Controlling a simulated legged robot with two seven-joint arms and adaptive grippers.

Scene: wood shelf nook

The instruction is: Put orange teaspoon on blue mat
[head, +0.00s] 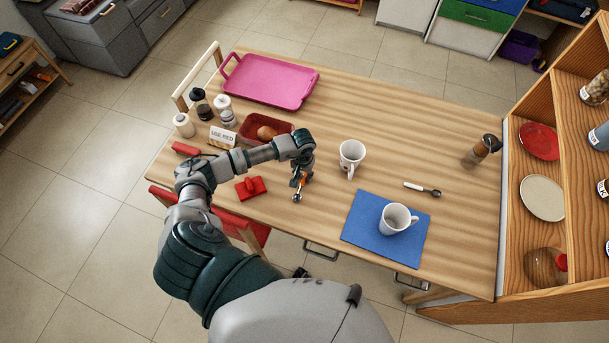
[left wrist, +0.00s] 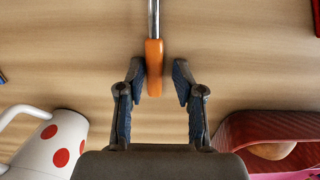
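The orange teaspoon (head: 297,197) lies on the wooden table; in the head view its metal bowl end shows below my left gripper (head: 300,180), and its handle is partly hidden. In the left wrist view the orange handle (left wrist: 154,68) is between the two fingertips of my left gripper (left wrist: 157,80), with small gaps on both sides. The gripper is open around the handle. The blue mat (head: 357,240) lies at the table's near edge, to the right of the gripper, with a white mug (head: 396,218) on it. My right gripper is not in view.
A white mug (head: 351,153) stands right of the gripper; a red-spotted mug (left wrist: 55,140) shows in the wrist view. A red bin (head: 279,125), a red object (head: 251,188), a white-handled spoon (head: 415,186), a pepper mill (head: 480,152) and a pink tray (head: 270,82) are around.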

